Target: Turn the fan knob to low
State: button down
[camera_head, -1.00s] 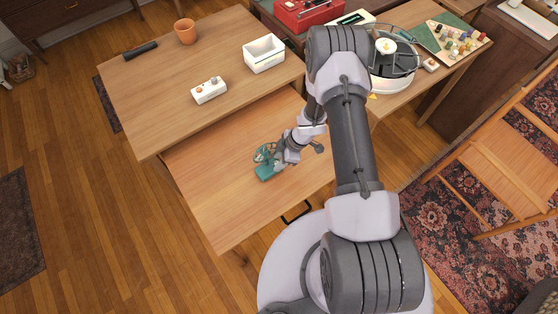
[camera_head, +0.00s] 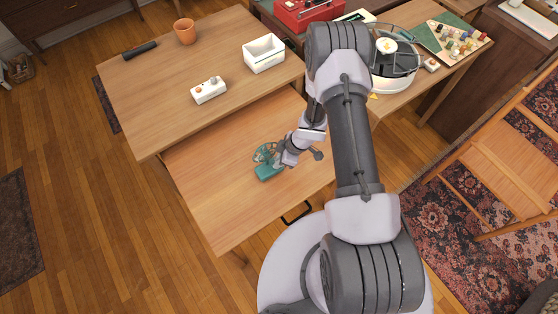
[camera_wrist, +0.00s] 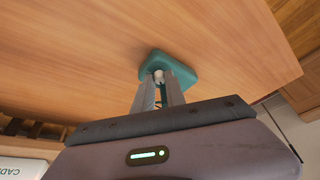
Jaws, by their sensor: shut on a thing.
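The small teal fan shows in the head view, its round cage (camera_head: 266,153) behind and its base (camera_head: 269,173) on the lower light-wood surface. My gripper (camera_head: 284,160) is at the base's right side. In the wrist view, my gripper's fingers (camera_wrist: 160,80) point at the teal base (camera_wrist: 182,72) and are shut on the small pale knob (camera_wrist: 158,74). The fingers partly hide the knob, and its pointer and markings cannot be read.
The lower wood surface (camera_head: 225,195) is clear around the fan. On the higher table (camera_head: 150,90) are a white box with knobs (camera_head: 208,90), a white bin (camera_head: 264,53), a clay pot (camera_head: 185,31) and a black cylinder (camera_head: 139,50).

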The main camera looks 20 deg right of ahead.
jog(key=m+b, duration=0.2)
jog(key=m+t+h+b, duration=0.1)
jog(key=m+b, duration=0.1)
jog(key=m, duration=0.1)
jog(key=shift+s+a+f+t, duration=0.1)
jog(key=shift+a+f+t, duration=0.1)
jog(key=shift+t, duration=0.1)
jog(key=shift+r+m+t+h+b, duration=0.15)
jog(key=shift+m+h+b, duration=0.25)
jog(key=shift+m+b, duration=0.5)
jog(key=shift+f+m+t+h+b, duration=0.15)
jog(key=shift+m+h+b, duration=0.25)
jog(key=shift+m+b, duration=0.45)
jog(key=shift+r+m, duration=0.2)
jog(key=shift+m, duration=0.45)
jog(key=c, duration=1.4)
grip_release()
jog(key=shift+o, duration=0.2)
jog(key=shift+s+r, duration=0.1)
jog(key=p+v, duration=0.6)
jog(key=v, duration=1.1)
jog(key=shift+s+a+p, duration=0.15)
jog(key=shift+a+p, duration=0.1)
jog(key=shift+p, duration=0.1)
jog(key=shift+r, duration=0.1)
